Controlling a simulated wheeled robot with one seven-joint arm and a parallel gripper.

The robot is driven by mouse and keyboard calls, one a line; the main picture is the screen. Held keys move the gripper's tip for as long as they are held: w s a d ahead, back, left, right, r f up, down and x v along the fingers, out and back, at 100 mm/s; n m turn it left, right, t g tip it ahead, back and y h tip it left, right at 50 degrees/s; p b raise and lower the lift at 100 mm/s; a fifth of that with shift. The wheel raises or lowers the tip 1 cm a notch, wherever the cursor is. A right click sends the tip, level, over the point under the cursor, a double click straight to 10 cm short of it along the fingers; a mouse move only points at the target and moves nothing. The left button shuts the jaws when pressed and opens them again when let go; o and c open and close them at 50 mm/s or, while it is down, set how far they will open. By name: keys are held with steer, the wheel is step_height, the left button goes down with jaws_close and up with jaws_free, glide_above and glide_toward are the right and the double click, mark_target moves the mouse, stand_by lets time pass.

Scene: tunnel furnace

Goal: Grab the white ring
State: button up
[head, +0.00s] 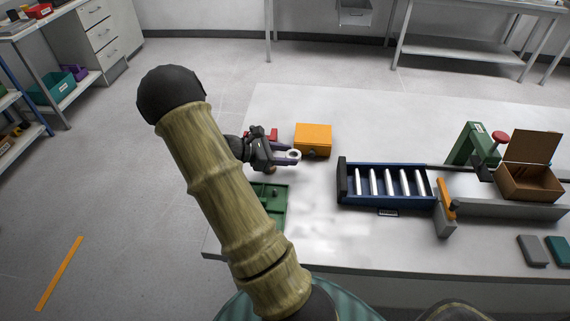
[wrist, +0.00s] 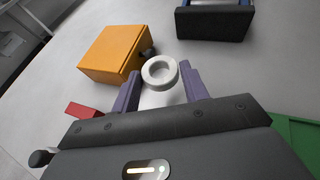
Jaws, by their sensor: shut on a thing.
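The white ring (wrist: 171,82) is a thick round ring with an open hole, seen in the wrist view between the tips of the two purple fingers. It also shows in the head view (head: 293,154) at the end of my gripper. My gripper (wrist: 158,84) is shut on the ring, with one finger at each side of it. In the head view my gripper (head: 284,156) is over the left part of the white table, left of the blue roller conveyor. Whether the ring touches the table I cannot tell.
An orange box (head: 313,138) stands close behind the ring. A green tray (head: 272,201) and a red object (head: 273,134) are near my gripper. The blue roller conveyor (head: 385,203) lies to the right. Bare table lies in front of the conveyor.

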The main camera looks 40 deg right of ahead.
steer(key=shift+r, duration=2.4)
